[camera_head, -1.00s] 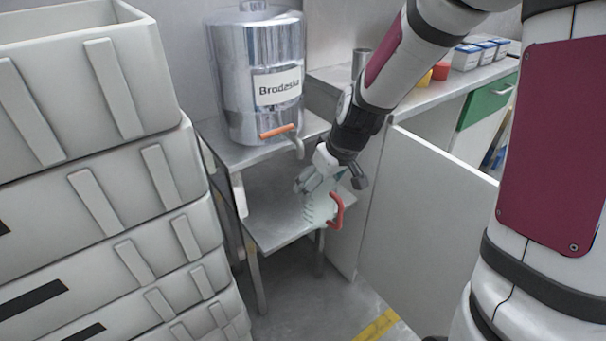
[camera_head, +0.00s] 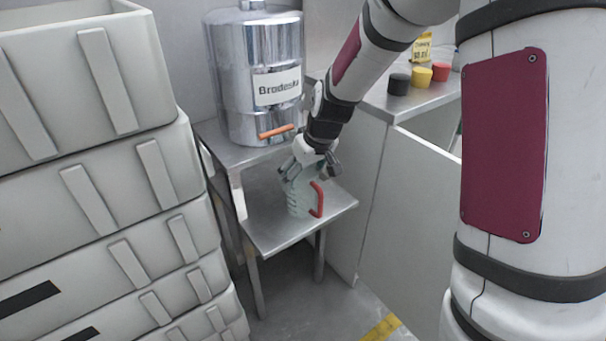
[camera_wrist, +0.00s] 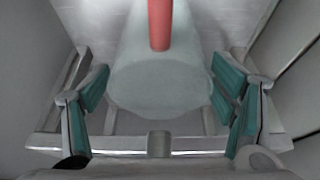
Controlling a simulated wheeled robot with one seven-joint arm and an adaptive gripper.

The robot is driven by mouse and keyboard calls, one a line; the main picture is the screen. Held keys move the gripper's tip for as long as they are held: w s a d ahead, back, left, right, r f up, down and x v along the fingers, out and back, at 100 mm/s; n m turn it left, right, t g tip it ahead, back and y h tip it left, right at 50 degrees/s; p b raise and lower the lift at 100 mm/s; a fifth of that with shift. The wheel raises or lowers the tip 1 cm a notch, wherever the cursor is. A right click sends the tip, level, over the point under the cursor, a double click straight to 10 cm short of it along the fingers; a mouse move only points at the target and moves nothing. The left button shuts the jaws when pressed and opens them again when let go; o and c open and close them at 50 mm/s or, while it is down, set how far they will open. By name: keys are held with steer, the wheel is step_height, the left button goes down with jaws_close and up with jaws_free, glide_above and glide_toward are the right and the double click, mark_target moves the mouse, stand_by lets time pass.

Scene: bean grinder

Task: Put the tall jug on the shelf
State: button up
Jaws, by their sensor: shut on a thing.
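The tall jug (camera_head: 300,197) is pale, translucent and ribbed, with a red handle (camera_head: 317,199). It is upright at the lower metal shelf (camera_head: 277,236), below the steel tank. My gripper (camera_head: 309,167) is at the jug's upper part, shut on it. In the wrist view the jug (camera_wrist: 158,80) lies between my teal-padded fingers (camera_wrist: 160,103), with its red handle pointing up the picture. The jug's base appears at or just above the shelf surface; I cannot tell whether it touches.
A steel tank (camera_head: 258,65) with an orange-handled tap stands on the upper level. Stacked grey crates (camera_head: 95,170) fill the left. A counter with black, yellow and red cups (camera_head: 420,76) is at the right, above a pale panel (camera_head: 410,215). The shelf's front part is bare.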

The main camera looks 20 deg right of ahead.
steer(key=shift+f+b, duration=0.4)
steer(key=shift+f, duration=0.25)
steer(key=o, duration=1.6)
steer(key=shift+c, duration=0.2)
steer(key=w+p+v, duration=0.1)
steer(key=p+v, duration=0.3)
steer(key=v, duration=0.9)
steer(key=s+a+r+g, duration=0.15)
steer(key=s+r, duration=0.35)
steer(key=s, duration=0.5)
steer(key=s+r+m+g+h, duration=0.1)
steer(key=s+r+m+g, duration=0.1)
steer(key=s, duration=2.5)
steer(key=shift+s+d+r+m, duration=0.15)
steer(key=shift+s+d+m, duration=0.1)
steer(key=shift+m, duration=0.65)
